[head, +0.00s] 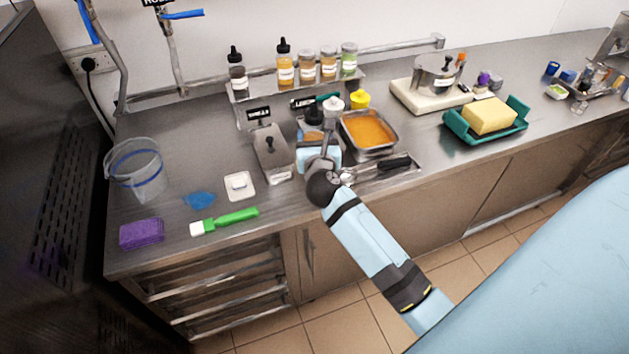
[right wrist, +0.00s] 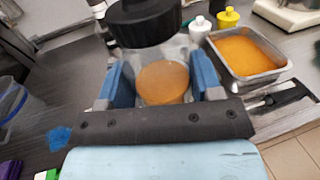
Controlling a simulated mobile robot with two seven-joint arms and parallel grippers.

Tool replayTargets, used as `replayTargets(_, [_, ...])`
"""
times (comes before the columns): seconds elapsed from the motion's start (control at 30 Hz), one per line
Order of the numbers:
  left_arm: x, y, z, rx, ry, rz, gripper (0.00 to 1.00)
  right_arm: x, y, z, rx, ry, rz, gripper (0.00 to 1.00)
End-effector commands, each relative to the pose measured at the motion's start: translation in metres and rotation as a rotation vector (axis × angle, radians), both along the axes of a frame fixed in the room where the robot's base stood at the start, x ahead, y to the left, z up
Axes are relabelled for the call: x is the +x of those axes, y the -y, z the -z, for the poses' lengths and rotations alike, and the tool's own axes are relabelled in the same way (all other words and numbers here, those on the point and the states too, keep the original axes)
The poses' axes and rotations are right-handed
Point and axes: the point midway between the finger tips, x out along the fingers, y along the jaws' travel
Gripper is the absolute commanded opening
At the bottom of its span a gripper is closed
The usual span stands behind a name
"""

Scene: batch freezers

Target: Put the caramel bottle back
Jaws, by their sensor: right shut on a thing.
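The caramel bottle (head: 313,137) is a clear bottle with a black cap and amber contents. My right gripper (head: 318,158) is shut on it over the counter, between a steel container and a tray of orange filling. In the right wrist view the bottle (right wrist: 163,84) stands between the two blue fingers of the gripper (right wrist: 160,90). Its cap is near the camera, and its base is hidden. A raised steel shelf (head: 258,97) at the back holds several labelled bottles, with a gap between the dark bottle (head: 237,75) and the amber bottle (head: 285,67). My left gripper is not in view.
Near the held bottle are a steel container (head: 270,158), an orange-filled tray (head: 368,133), a white-capped bottle (head: 333,101) and a yellow-topped bottle (head: 360,99). A butter tray (head: 487,120) is right.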

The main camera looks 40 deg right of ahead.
Motion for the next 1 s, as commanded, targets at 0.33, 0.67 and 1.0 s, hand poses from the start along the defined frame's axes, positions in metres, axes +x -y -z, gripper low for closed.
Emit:
replayTargets(0.33, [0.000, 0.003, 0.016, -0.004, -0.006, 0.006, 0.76, 0.000, 0.000, 0.085, -0.003, -0.001, -0.002, 0.35])
replayTargets(0.67, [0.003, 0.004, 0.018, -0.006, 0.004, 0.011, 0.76, 0.000, 0.000, 0.121, -0.003, -0.001, -0.001, 0.35])
replayTargets(1.0, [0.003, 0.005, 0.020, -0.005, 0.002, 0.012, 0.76, 0.000, 0.000, 0.138, 0.001, 0.003, -0.001, 0.35])
